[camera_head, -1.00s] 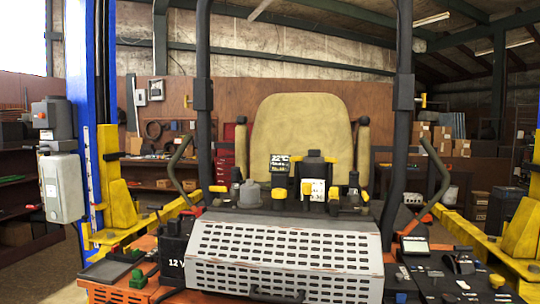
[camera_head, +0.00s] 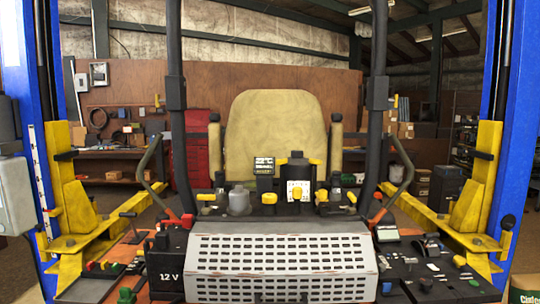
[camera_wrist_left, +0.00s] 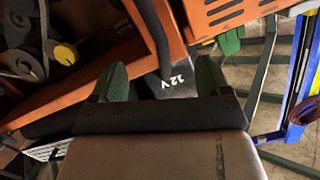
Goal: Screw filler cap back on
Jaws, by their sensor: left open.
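The orange mower (camera_head: 150,252) fills the lower middle of the head view, with its perforated grey hood (camera_head: 282,262) in front. A small grey domed part (camera_head: 239,201) stands behind the hood, left of the yellow knobs. I cannot tell whether it is the filler cap, and no other part is clearly that cap. In the left wrist view my left gripper (camera_wrist_left: 162,76) is open, its two green fingers apart with nothing held. Beyond the fingers are the black 12 V battery (camera_wrist_left: 178,82) and the mower's orange bodywork. Neither gripper shows in the head view.
Blue lift posts with yellow arms (camera_head: 75,215) (camera_head: 488,190) stand on both sides of the mower. Black roll-bar tubes (camera_head: 175,110) rise beside the beige seat (camera_head: 275,135). A grey box (camera_head: 14,195) is at the far left.

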